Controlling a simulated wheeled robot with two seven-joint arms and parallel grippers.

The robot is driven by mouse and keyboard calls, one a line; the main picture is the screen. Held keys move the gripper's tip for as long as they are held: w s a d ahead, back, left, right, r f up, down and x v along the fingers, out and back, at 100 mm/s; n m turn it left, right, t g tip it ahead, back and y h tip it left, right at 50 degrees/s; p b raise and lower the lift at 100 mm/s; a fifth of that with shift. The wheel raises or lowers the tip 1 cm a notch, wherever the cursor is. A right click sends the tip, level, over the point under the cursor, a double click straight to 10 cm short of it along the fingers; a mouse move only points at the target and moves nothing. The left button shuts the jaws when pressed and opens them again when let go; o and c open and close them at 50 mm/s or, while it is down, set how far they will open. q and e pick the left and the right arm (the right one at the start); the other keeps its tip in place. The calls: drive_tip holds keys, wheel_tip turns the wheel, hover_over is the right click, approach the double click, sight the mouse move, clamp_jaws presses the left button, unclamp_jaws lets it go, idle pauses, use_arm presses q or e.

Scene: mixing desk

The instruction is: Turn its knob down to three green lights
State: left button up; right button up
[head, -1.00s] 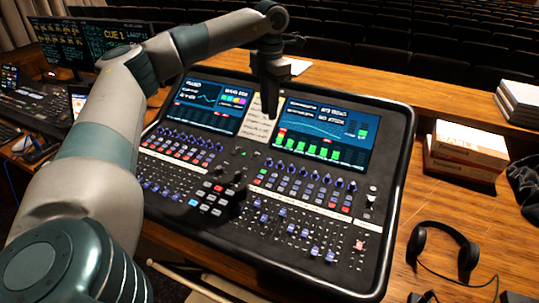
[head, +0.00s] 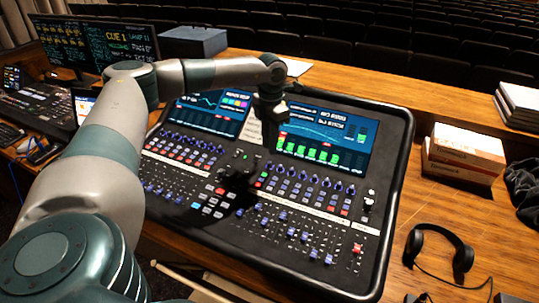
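The mixing desk (head: 330,275) lies on the wooden table, with two screens and rows of small blue knobs (head: 308,182) below them. The right screen (head: 325,137) shows several green bars. Small green lights also show on the panel, but I cannot tell which knob they belong to. My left gripper (head: 269,146) points down over the desk, near the gap between the two screens and above the upper end of the knob rows. It hides part of the panel there. Its fingers look close together, too small and dark to tell open from shut. My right gripper is out of view.
Monitors (head: 115,42) and a dark box (head: 193,40) stand at the back left. A red and white box (head: 463,150), a stack of white books (head: 520,105) and headphones (head: 437,245) are on the right. Bare table lies between the desk and headphones.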

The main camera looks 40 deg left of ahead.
sight(269, 162)
use_arm(q)
wheel_tip(269, 162, down, 5)
drive_tip(key=shift+f+p, duration=0.1)
drive_tip(key=shift+p, duration=0.6)
drive_tip(key=shift+f, duration=0.75)
clamp_jaws()
